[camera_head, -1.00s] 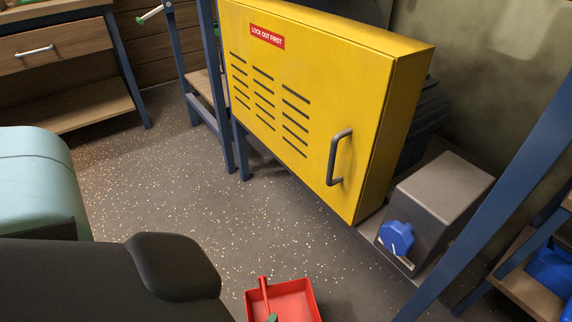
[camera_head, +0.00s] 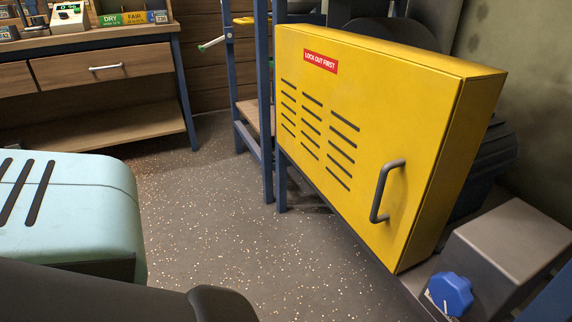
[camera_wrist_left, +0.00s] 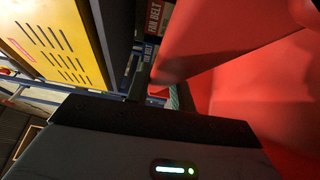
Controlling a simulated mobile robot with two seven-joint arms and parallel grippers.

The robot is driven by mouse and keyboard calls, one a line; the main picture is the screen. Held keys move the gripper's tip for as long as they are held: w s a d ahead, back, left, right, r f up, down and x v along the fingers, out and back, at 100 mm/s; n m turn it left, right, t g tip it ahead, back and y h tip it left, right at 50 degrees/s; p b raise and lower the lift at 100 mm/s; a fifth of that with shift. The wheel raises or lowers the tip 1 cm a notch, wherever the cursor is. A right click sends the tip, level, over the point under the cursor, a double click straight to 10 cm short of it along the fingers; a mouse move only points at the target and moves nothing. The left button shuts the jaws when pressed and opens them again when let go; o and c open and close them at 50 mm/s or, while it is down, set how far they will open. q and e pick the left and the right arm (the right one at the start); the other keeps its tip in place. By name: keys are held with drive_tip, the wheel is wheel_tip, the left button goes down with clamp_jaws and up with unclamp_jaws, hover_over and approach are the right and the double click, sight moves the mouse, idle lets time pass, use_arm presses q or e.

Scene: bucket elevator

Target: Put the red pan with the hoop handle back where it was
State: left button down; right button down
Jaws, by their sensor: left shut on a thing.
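The red pan (camera_wrist_left: 265,85) fills the right side of the left wrist view, very close and tilted. Its hoop handle cannot be made out. My left gripper (camera_wrist_left: 165,92) is shut on the pan; a dark finger shows beside the red surface, but the contact is mostly hidden. In the head view the pan and the left fingertips are out of sight, and only my dark arm shows at the bottom left. My right gripper is in neither view.
A yellow cover (camera_head: 365,130) with a grey handle stands at centre right. A grey box (camera_head: 510,245) with a blue knob (camera_head: 450,293) sits beside it. A wooden bench (camera_head: 100,75) is at the back left. The speckled floor (camera_head: 210,215) between is clear.

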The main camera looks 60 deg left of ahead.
use_arm(q)
wheel_tip(320, 180, down, 3)
drive_tip(key=b, duration=0.3)
drive_tip(key=shift+w, duration=0.1)
drive_tip(key=c, duration=1.2)
unclamp_jaws()
